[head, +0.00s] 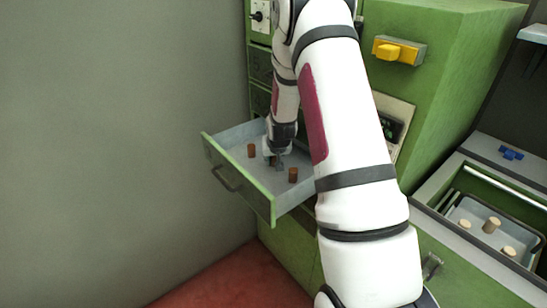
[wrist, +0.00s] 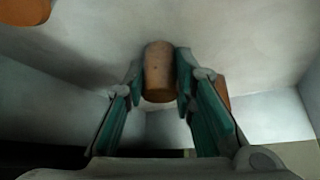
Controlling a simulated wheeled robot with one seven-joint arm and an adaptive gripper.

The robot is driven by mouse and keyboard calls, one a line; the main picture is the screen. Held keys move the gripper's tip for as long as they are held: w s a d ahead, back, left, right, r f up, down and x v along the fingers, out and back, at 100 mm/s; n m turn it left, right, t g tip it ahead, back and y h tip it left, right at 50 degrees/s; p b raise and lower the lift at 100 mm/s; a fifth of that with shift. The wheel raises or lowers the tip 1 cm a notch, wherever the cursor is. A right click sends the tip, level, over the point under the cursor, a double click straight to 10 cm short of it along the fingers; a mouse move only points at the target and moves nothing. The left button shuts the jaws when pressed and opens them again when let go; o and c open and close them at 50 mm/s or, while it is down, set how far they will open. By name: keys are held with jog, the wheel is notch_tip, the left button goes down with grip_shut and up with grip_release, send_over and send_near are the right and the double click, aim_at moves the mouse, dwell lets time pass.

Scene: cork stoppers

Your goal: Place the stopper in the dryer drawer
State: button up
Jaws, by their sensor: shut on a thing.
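My gripper (head: 277,161) is low inside the open green dryer drawer (head: 238,178), which has a pale grey inside. In the wrist view my gripper (wrist: 158,82) is shut on a brown cork stopper (wrist: 159,72), held between the fingertips. I cannot tell whether this stopper touches the drawer floor. In the head view it is mostly hidden by the gripper. Two other brown stoppers stand in the drawer, one to the left of the gripper (head: 252,151) and one to the right (head: 293,174). Parts of other stoppers show at the wrist view's top left (wrist: 24,10) and behind the right finger (wrist: 221,88).
A grey tray (head: 457,213) with several pale stoppers (head: 491,225) sits in an open compartment at right. A yellow handle (head: 398,51) is on the green cabinet (head: 455,40). A blue knob (head: 511,153) lies above the tray.

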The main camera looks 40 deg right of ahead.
jog(key=shift+f, duration=0.15)
jog(key=o, duration=0.7)
